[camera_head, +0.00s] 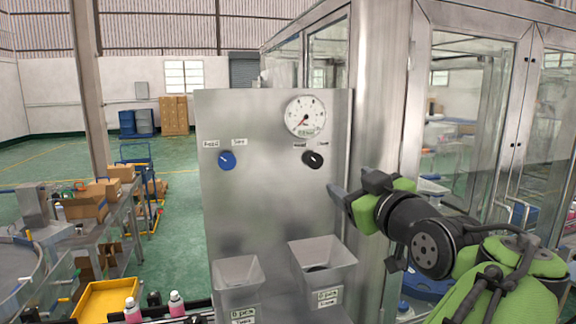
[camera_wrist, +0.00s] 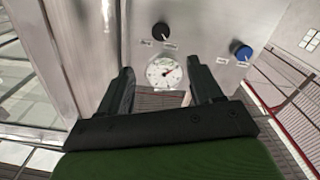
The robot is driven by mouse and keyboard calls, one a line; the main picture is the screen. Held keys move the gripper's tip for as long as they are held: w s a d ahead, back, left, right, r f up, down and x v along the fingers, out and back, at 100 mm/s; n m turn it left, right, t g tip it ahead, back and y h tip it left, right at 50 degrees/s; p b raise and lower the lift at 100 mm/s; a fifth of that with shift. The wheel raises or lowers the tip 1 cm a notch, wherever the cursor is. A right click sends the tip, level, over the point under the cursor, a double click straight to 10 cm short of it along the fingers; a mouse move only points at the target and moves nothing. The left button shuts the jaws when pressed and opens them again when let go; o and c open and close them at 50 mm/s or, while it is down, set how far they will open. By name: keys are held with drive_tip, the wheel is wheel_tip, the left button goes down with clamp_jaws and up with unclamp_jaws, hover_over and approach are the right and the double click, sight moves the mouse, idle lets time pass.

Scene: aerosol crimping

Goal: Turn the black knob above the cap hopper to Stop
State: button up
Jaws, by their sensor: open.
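The black knob (camera_head: 312,159) sits on the upright steel panel (camera_head: 265,190), below the gauge and above the right hopper. Small labels flank it above; I cannot read them surely, nor which one its white mark points to. The knob also shows in the wrist view (camera_wrist: 160,31), beyond the fingertips. The cap hopper appears to be the right steel hopper (camera_head: 322,255), low on the panel. My gripper (camera_head: 353,184) is open and empty, right of and below the knob, apart from it. In the wrist view its two black fingers (camera_wrist: 160,65) stand wide apart.
A blue knob (camera_head: 227,160) is left on the same panel. A round gauge (camera_head: 305,116) is above the black knob. A second hopper (camera_head: 238,273) is lower left. A glass-walled steel enclosure (camera_head: 465,110) stands right, behind my arm. The panel between knobs and hoppers is clear.

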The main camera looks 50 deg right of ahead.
sight(316, 162)
drive_tip(key=p+x, duration=0.5)
drive_tip(key=x, duration=1.1)
drive_tip(key=shift+a, duration=0.1)
drive_tip(key=shift+c, duration=0.5)
drive_tip(key=c, duration=1)
